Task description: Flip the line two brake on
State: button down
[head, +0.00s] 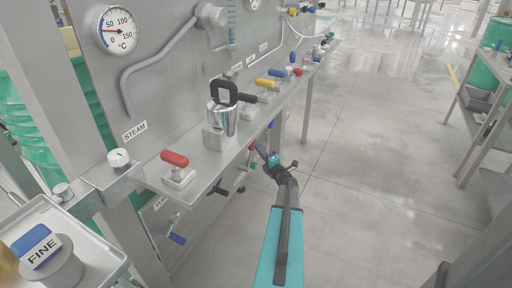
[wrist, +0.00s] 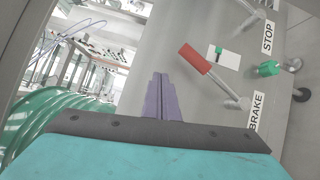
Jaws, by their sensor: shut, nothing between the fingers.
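A lever with a red handle (wrist: 196,59) on a metal stem shows in the wrist view, its foot beside a label reading BRAKE (wrist: 256,111). I cannot read any line number there. My gripper (wrist: 160,80) has its two purple fingers closed together and empty, to the left of the red handle and apart from it in the picture. In the head view my gripper (head: 261,149) is just off the front edge of the steel shelf, low beside the panel. The small controls under the shelf are partly hidden there.
A STOP label (wrist: 267,38), a green knob (wrist: 268,69) and a small green switch (wrist: 219,50) sit near the lever. The shelf carries a red-handled valve (head: 175,158), a steel jug (head: 223,118) and a yellow-handled valve (head: 267,83). Open floor (head: 360,150) lies to the right.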

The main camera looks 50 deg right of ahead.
jog(key=shift+s+a+r, duration=0.15)
jog(key=shift+s+a, duration=0.1)
jog(key=shift+s, duration=0.3)
jog(key=shift+s+a+r, duration=0.15)
jog(key=shift+s+a, duration=0.05)
jog(key=shift+s, duration=0.35)
jog(key=shift+s+a+r, duration=0.15)
jog(key=shift+s+a, duration=0.1)
jog(key=shift+s, duration=0.3)
jog(key=shift+s, duration=0.1)
